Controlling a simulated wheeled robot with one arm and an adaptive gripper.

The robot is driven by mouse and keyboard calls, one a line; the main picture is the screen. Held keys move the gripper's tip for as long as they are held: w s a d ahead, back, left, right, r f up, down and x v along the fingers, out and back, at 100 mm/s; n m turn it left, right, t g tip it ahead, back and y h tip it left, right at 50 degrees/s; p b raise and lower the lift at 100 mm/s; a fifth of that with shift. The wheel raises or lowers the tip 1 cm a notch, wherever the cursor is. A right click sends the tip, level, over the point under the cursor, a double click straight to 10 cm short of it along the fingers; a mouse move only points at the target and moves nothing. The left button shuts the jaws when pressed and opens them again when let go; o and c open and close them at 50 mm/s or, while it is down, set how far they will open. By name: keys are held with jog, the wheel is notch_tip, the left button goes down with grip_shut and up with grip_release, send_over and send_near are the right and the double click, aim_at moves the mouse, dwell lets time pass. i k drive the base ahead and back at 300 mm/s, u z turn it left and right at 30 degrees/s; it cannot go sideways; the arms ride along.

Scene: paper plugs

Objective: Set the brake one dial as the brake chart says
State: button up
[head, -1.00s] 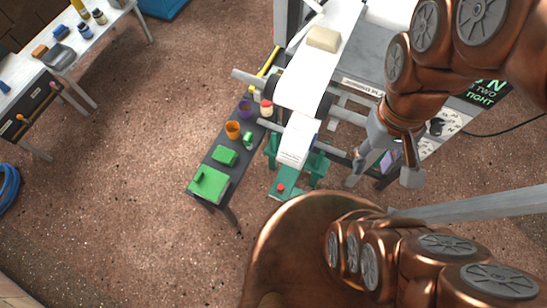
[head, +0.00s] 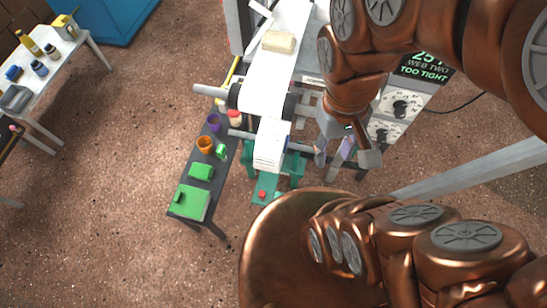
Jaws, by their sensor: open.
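Two white dials with dark knobs and marks around them show on the grey panel at the right: an upper dial (head: 401,104) and a lower dial (head: 384,131). I cannot tell from their labels which is brake one, and the pointer settings are too small to read. My copper arm hides part of the panel's left side. My gripper (head: 346,154) is open, pointing down, left of and below the lower dial and apart from it. A dark screen (head: 424,67) above the dials reads "WEB TWO TOO TIGHT". I cannot make out a brake chart.
A white paper web (head: 283,75) runs over rollers left of my gripper, with a tan block (head: 279,42) on it. A dark bench (head: 205,188) holds green blocks and cups. A white table (head: 50,75) stands far left. The brown floor between is open.

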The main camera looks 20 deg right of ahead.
aim_at(381, 138)
jog(key=z, duration=1.5)
